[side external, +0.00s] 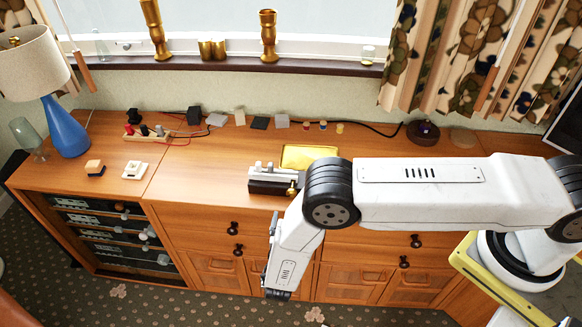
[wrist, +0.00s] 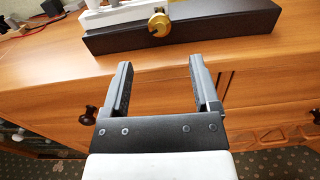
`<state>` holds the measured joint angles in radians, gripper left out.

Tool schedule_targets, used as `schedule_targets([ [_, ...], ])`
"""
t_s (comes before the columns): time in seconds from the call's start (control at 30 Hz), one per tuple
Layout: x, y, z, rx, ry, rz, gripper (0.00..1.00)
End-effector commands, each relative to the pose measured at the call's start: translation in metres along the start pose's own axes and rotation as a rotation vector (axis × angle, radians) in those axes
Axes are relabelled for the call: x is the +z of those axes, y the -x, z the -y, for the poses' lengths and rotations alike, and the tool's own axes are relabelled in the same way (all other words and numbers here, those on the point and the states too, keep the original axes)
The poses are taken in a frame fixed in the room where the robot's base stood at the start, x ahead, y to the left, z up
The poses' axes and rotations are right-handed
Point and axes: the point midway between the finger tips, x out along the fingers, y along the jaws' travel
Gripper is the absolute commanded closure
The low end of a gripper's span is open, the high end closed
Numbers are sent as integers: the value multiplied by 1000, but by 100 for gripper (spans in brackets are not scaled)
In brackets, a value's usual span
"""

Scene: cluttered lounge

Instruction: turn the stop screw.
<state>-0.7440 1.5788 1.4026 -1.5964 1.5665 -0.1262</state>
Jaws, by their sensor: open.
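The stop screw is a brass knob (wrist: 160,25) on the front of a black-based block with a white top (wrist: 215,28) in the wrist view. In the side view the block (side external: 270,187) stands near the front edge of the wooden sideboard, and the brass knob (side external: 292,190) shows at its right end. My gripper (wrist: 160,85) is open and empty in the wrist view. Its two fingers point towards the sideboard's edge, short of the knob and apart from it. In the side view my gripper (side external: 272,225) is in front of the drawers, partly hidden by my wrist.
A yellow tray (side external: 310,157) lies behind the block. Small blocks, a power strip (side external: 146,134) with red leads and a blue lamp (side external: 66,127) stand to the left. The sideboard top (side external: 205,165) is clear just left of the block. Drawer knobs (side external: 233,229) stick out below.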

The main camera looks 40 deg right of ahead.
Motion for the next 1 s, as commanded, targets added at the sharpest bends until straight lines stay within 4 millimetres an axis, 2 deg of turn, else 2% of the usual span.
schedule_targets([
  [0.17, 0, 1, 0, 0, -67, 0, 22],
  [0.47, 0, -4, 0, 0, -68, 0, 22],
  [0.67, 0, -22, 0, -3, -67, 0, 22],
  [1.0, 0, -62, 0, -3, -66, 0, 22],
])
